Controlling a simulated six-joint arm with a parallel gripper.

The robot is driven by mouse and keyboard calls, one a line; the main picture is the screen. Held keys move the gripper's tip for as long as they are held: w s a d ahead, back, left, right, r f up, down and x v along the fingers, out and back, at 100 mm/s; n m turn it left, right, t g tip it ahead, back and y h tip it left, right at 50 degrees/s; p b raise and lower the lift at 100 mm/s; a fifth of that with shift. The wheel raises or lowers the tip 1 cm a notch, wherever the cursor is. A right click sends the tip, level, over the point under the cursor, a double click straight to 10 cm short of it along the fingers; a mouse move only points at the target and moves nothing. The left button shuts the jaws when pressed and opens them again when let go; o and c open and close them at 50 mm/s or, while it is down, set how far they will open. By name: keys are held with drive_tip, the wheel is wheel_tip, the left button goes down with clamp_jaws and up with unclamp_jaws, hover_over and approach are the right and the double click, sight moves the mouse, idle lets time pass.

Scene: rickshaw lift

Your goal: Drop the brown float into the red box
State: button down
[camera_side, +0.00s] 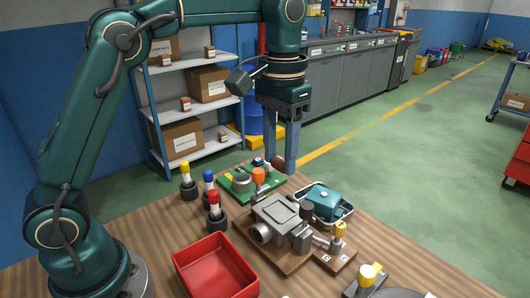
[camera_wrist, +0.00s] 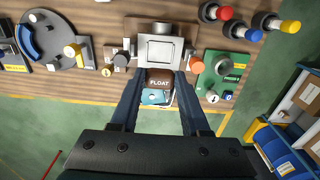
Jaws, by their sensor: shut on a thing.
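The brown float (camera_wrist: 159,79), a small block labelled FLOAT, sits between the fingertips of my gripper (camera_wrist: 158,84) in the wrist view. My gripper is shut on it. In the side view my gripper (camera_side: 281,163) points down behind the grey carburetor body, with the brown float (camera_side: 278,162) partly hidden between its fingers. I cannot tell exactly how high the float is held. The red box (camera_side: 243,266) is open and empty at the front left of the table, well apart from the gripper. It is out of the wrist view.
The grey carburetor body (camera_side: 281,215) stands on a wooden board between my gripper and the box. A tray with a teal part (camera_side: 322,200) lies to its right. Bottles with red (camera_side: 213,197), blue and yellow caps and a green board (camera_side: 239,188) stand at the left.

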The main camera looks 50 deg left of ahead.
drive_tip(key=shift+f, duration=0.1)
idle(0.3)
drive_tip(key=shift+s+f, duration=0.15)
drive_tip(key=shift+f, duration=0.1)
drive_tip(key=s+d, duration=0.3)
drive_tip(key=s, duration=1.3)
wheel_tip(320, 180, down, 6)
drive_tip(key=shift+w+f, duration=0.15)
drive_tip(key=shift+w, duration=0.1)
drive_tip(key=shift+c, duration=1.5)
unclamp_jaws()
